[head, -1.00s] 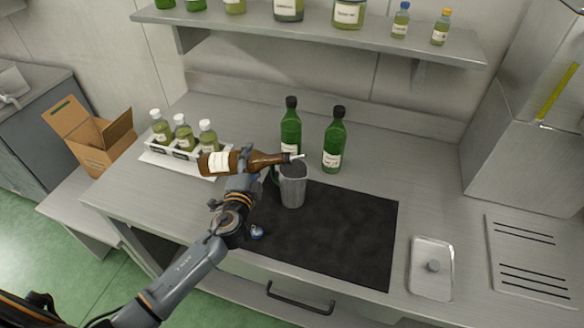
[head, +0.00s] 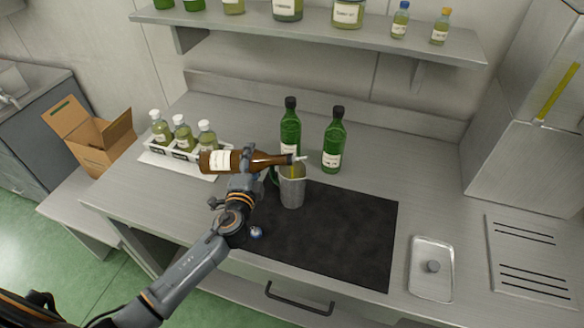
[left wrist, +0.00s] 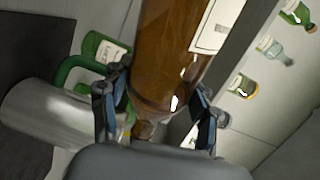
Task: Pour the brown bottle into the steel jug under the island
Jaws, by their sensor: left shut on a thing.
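My left gripper (head: 245,160) is shut on the brown bottle (head: 222,161), around its body. The bottle lies almost level, its neck pointing right and its pale spout over the mouth of the steel jug (head: 292,191). A yellowish streak shows below the spout at the jug's mouth. The jug stands upright on the dark mat, with a green handle on its left side. In the left wrist view the bottle (left wrist: 168,50) is between the fingers, and the jug (left wrist: 45,125) is at the left. My right gripper is not in view.
Two green bottles (head: 290,130) (head: 333,142) stand close behind the jug. A white rack (head: 158,153) with several small bottles is left of it. The dark mat (head: 340,230) is clear to the right. A lidded steel pan (head: 431,278) and a shelf (head: 310,38) of bottles are around.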

